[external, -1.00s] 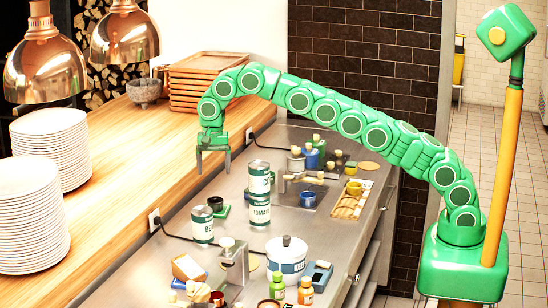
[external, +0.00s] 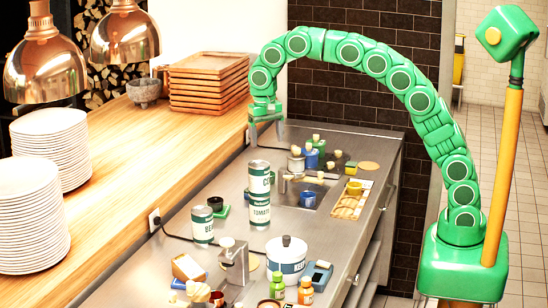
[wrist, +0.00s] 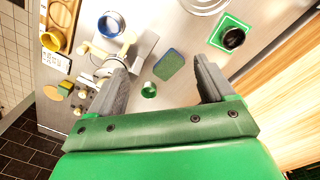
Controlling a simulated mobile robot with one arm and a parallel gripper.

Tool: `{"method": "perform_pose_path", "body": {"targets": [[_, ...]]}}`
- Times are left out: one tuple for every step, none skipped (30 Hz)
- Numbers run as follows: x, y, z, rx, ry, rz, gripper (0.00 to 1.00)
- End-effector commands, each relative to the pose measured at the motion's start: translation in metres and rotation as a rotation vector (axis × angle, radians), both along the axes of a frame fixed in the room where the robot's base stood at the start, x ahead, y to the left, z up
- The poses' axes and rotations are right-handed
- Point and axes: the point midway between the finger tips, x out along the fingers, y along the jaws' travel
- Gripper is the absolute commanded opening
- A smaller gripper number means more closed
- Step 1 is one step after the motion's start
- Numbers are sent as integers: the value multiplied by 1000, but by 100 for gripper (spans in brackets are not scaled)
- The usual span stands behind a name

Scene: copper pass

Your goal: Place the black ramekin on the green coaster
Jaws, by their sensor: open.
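A small round black dish (wrist: 234,38), which looks like the black ramekin, sits within a green square with a pale border (wrist: 218,44), which looks like the coaster, at upper right in the wrist view. In the external view the black dish (external: 215,202) and the green square (external: 223,212) show partly behind a can. My gripper (external: 266,138) is open and empty over the far end of the counter, well away from them. In the wrist view its fingers (wrist: 160,82) are spread, with a small green-and-white item (wrist: 149,90) visible below between them.
Tall cans (external: 260,195) stand mid-counter, beside the dish. A blue bowl (wrist: 110,25), a sponge (wrist: 168,64) and a metal tap-like fixture (wrist: 110,65) lie nearby. The raised wooden shelf (external: 140,165) bounds the left, with stacked trays (external: 205,85).

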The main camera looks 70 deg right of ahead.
Motion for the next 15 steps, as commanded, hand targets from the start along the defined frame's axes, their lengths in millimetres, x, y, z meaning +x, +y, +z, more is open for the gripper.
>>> {"method": "perform_pose_path", "body": {"targets": [[-12, -4, 4, 0, 3, 18, 82], [-19, -6, 5, 1, 6, 30, 82], [-28, -9, 8, 2, 6, 47, 82], [-34, -11, 10, 2, 7, 59, 82], [-41, -13, 11, 3, 10, 72, 82], [-51, -16, 12, 4, 16, 88, 82], [-58, -18, 13, 5, 18, 101, 82], [-65, -20, 15, 6, 19, 113, 82], [-75, -22, 17, 7, 22, 130, 82], [-82, -24, 16, 9, 26, 143, 82], [-90, -26, 17, 10, 30, 156, 82], [-100, -28, 19, 11, 29, 174, 82], [-107, -30, 20, 12, 30, 186, 82], [-114, -31, 20, 14, 32, 200, 82], [-124, -34, 19, 16, 37, 216, 82]]}}
